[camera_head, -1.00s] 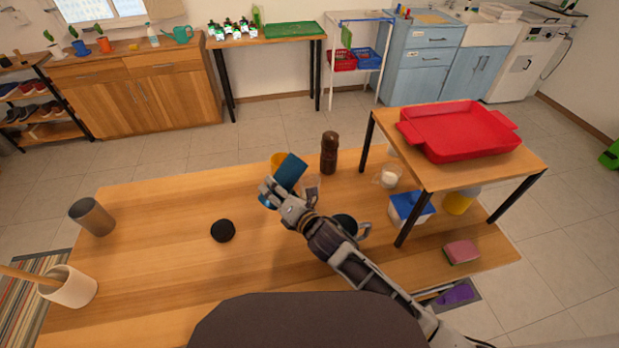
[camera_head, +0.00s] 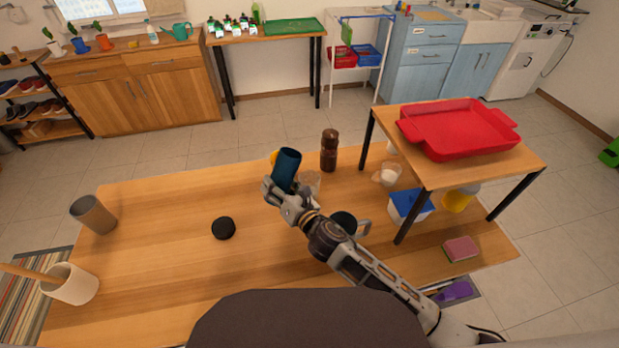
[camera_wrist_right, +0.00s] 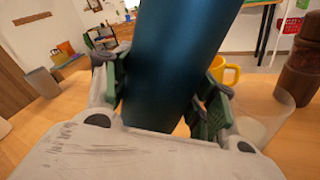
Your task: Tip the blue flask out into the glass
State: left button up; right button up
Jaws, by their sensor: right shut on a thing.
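My right gripper (camera_head: 284,192) is shut on the blue flask (camera_head: 287,165) and holds it above the table. The flask leans slightly, with its dark open mouth facing up. In the right wrist view the flask (camera_wrist_right: 172,60) stands between the green-padded fingers of the gripper (camera_wrist_right: 165,105). A clear glass (camera_head: 311,181) stands on the table just right of the flask, partly hidden by it and the gripper. It also shows in the right wrist view (camera_wrist_right: 268,118), with something pale low in it that I cannot make out. My left gripper is out of view.
A yellow mug (camera_wrist_right: 227,72) is behind the flask, and a brown pepper mill (camera_head: 329,150) stands behind the glass. A black lid (camera_head: 223,228) lies left of the gripper. A small stand (camera_head: 525,162) with a red tray (camera_head: 470,145) is at the right. The left-middle tabletop is clear.

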jog(key=shift+a+n+t, duration=0.1)
jog(key=shift+n+t, duration=0.2)
jog(key=shift+n, duration=0.8)
jog(key=shift+f+n+b, duration=0.1)
jog(key=shift+n+b, duration=0.25)
jog(key=shift+n, duration=0.35)
jog(key=shift+r+n+p, duration=0.4)
jog(key=shift+r+n, duration=0.15)
jog(key=shift+n, duration=0.35)
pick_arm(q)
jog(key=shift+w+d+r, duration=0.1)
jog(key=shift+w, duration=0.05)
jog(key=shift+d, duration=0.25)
